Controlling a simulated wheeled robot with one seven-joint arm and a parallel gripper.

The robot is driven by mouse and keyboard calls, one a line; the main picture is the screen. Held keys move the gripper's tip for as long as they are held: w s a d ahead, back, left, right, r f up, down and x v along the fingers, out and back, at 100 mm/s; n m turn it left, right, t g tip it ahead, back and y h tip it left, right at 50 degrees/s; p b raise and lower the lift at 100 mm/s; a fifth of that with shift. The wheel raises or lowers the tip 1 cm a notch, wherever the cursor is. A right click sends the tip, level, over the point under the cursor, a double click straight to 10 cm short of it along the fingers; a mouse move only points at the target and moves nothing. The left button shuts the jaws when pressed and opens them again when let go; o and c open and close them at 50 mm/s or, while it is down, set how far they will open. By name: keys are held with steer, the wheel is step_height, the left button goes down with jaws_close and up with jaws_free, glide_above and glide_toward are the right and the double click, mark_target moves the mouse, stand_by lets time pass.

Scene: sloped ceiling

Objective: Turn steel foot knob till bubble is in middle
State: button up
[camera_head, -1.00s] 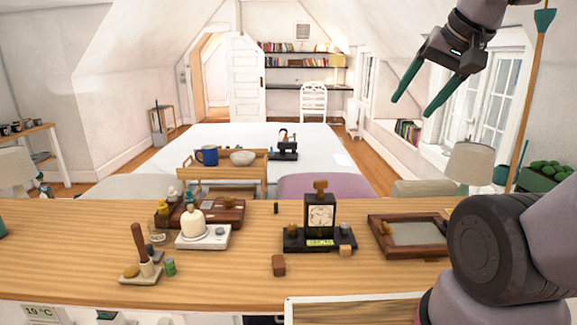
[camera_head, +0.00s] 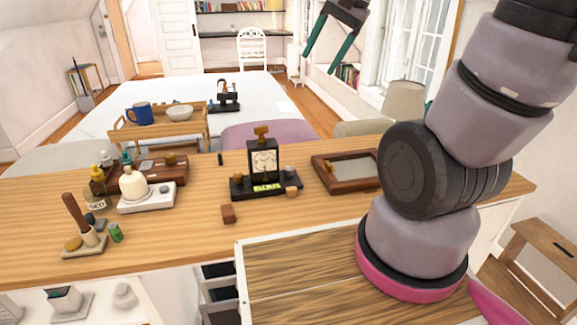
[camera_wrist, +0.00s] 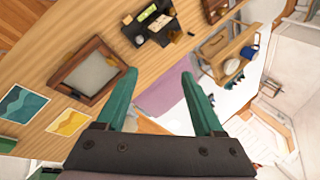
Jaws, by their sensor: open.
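A black instrument (camera_head: 263,160) with a pale dial stands upright on a dark base (camera_head: 250,192) on the wooden counter. A yellow-green level vial (camera_head: 267,187) is set in the base's front; its bubble is too small to place. A grey, steel-looking knob (camera_head: 289,171) is at the base's right end, and a brass-coloured knob (camera_head: 239,178) at its left. The instrument also shows in the wrist view (camera_wrist: 160,24), near the top. My gripper (camera_head: 318,66) is open and empty, raised well apart from the instrument. Its green fingers also show in the wrist view (camera_wrist: 158,75).
A small brown block (camera_head: 228,213) lies in front of the base, and another (camera_head: 292,191) near its right end. A wood-framed tray (camera_head: 345,171) lies to the right. A white device (camera_head: 146,197) and a stamp-like tool (camera_head: 80,222) stand left.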

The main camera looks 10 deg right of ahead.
steer(key=w+f+m+g, duration=0.35)
steer(key=w+f, duration=0.45)
steer(key=f, duration=0.3)
steer(key=m+g, duration=0.1)
steer(key=m, duration=0.4)
glide_toward(290, 167)
steer(key=shift+y, duration=0.4)
steer(key=x, duration=0.9)
steer(key=shift+s+d+f, duration=0.1)
steer(key=shift+d, duration=0.2)
